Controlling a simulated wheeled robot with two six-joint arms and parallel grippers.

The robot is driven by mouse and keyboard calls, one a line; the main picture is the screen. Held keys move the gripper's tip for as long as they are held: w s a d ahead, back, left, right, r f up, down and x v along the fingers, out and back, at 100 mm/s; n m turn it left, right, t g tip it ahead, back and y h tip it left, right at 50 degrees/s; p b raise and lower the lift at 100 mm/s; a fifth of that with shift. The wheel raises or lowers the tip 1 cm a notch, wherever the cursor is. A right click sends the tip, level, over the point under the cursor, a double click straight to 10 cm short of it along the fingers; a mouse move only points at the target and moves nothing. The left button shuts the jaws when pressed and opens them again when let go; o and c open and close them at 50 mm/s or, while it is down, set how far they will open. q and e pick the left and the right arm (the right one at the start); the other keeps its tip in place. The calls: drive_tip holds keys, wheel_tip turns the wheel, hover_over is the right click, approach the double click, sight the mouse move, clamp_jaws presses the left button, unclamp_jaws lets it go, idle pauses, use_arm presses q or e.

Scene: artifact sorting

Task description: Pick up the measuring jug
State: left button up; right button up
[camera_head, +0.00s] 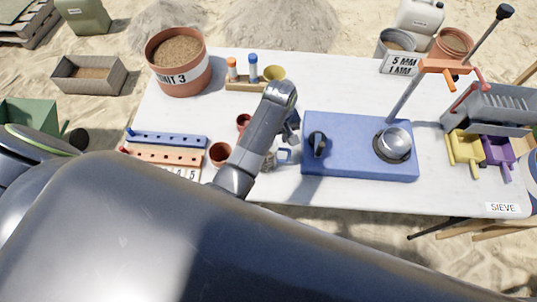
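What looks like the measuring jug (284,155), a small clear vessel with a blue handle, stands on the white table just left of the blue board. My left arm's wrist covers part of it. My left gripper (291,127) hangs over the table, a little beyond the jug in the picture and apart from its visible handle. The fingers are mostly hidden behind the wrist, so I cannot tell their opening. My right gripper is not in view.
A blue board (350,172) with a black knob and a metal cup stands right of the jug. Small brown pots (220,154) and peg strips (165,157) lie left. A bottle rack (247,84) and a sand bucket (181,87) stand behind. My large arm link fills the foreground.

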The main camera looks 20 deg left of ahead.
use_arm(q)
drive_tip(key=shift+d+f+p, duration=0.1)
drive_tip(key=shift+f+p, duration=0.55)
drive_tip(key=shift+f, duration=2.9)
clamp_jaws()
